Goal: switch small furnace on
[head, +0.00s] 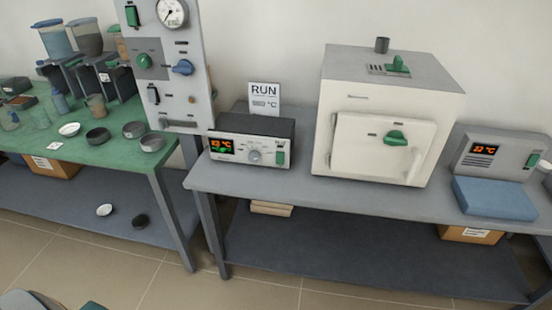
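A cream box furnace (340,95) stands on the grey bench (300,187), its door (375,160) shut, with a green handle (395,138) on the door and another green knob on top. To its left is a dark-topped control box (250,128) with a lit orange display (222,147), a round dial (255,156) and a green switch (280,158). To its right is a grey unit (510,150) with a display reading about 22 °C and a green switch (533,160). I cannot tell which is the small furnace or the switches' positions. Neither gripper is in view.
A blue block (490,198) lies before the right unit. A green table (100,155) at left holds dishes and jars.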

